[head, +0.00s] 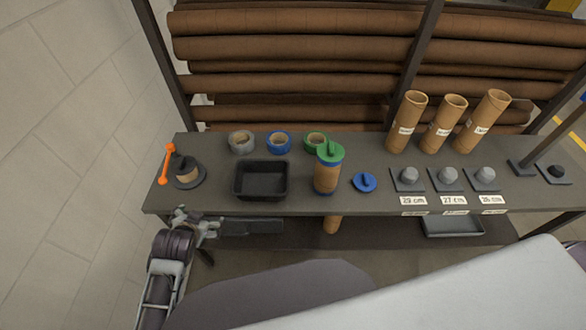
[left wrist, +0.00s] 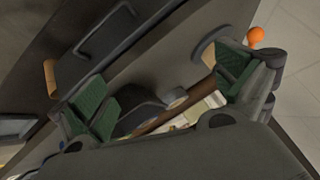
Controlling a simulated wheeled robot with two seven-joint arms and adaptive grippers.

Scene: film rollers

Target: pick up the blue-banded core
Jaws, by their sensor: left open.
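The blue-banded core (head: 326,181) is a brown cylinder standing upright at the middle of the table. A blue band shows near its top, and a green cap (head: 331,151) with a raised grip sits on it. My left gripper (head: 183,216) is at the table's front left edge, well to the left of the core and apart from it. In the left wrist view its green-padded fingers (left wrist: 165,97) are spread with nothing between them. A brown piece shows at the left of that view; I cannot tell whether it is the core. My right gripper is not in view.
A black tray (head: 261,197) stands between my left gripper and the core. A blue cap (head: 365,182) lies right of the core. Tape rolls (head: 278,142) stand behind. An orange-handled device (head: 168,165) is at the left end. Brown tubes (head: 444,123) stand at the right.

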